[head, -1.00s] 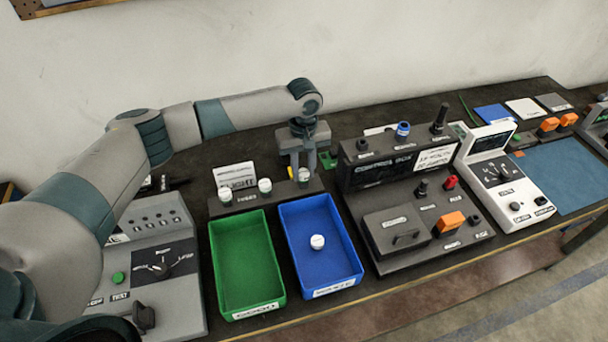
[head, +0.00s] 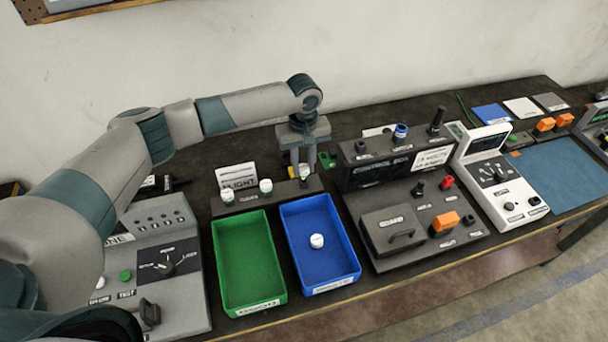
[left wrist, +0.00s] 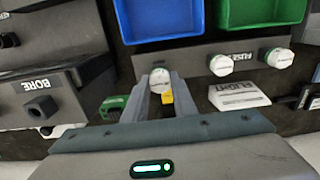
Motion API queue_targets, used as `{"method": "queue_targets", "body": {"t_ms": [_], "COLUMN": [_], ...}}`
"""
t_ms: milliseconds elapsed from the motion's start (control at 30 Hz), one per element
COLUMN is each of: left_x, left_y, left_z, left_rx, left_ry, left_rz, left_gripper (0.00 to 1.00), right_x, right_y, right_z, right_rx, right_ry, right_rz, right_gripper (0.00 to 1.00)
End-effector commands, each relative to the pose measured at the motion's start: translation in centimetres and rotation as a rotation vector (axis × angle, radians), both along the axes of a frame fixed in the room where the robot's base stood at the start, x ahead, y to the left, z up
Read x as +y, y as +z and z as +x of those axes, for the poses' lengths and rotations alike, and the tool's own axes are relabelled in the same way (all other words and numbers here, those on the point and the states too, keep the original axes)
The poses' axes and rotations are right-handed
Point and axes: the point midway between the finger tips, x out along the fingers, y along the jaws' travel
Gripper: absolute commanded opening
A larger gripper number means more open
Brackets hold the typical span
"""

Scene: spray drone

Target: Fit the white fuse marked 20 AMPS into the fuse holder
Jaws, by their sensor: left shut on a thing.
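My left gripper (head: 306,167) is over the right end of the dark fuse rack (head: 240,206), pointing down. It is shut on a white fuse (left wrist: 160,78), whose round cap shows between the fingertips in the left wrist view; I cannot tell whether it is clear of the rack. Two more white fuses, one on the left (head: 227,196) and one in the middle (head: 266,187), stand upright in the rack. Another white fuse (head: 317,241) is in the blue tray. The amp markings are too small to read. I cannot make out which fitting is the fuse holder. My right gripper is out of view.
The green tray (head: 219,268) is empty, beside the blue tray (head: 353,251). The control box (head: 380,168) with knobs and a lidded compartment (head: 396,233) stands to the right. A white meter (head: 480,145) stands beyond it. A grey console (head: 145,270) is at left.

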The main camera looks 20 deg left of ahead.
Motion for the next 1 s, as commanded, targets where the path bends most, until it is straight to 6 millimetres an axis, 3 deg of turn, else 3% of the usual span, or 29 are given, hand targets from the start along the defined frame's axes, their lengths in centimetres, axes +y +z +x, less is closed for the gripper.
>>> {"method": "queue_targets", "body": {"t_ms": [300, 1000], "left_x": [0.0, 0.0], "left_y": [1.0, 2.8], "left_z": [0.0, 0.0], "left_rx": [0.001, -0.001], "left_ry": [0.0, 0.0], "left_rz": [0.001, 0.001], "left_gripper": [0.0, 0.0], "right_x": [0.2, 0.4], "right_y": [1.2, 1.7], "right_z": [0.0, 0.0], "right_rx": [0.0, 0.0], "right_ry": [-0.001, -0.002], "right_rz": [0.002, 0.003], "right_gripper": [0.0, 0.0]}}
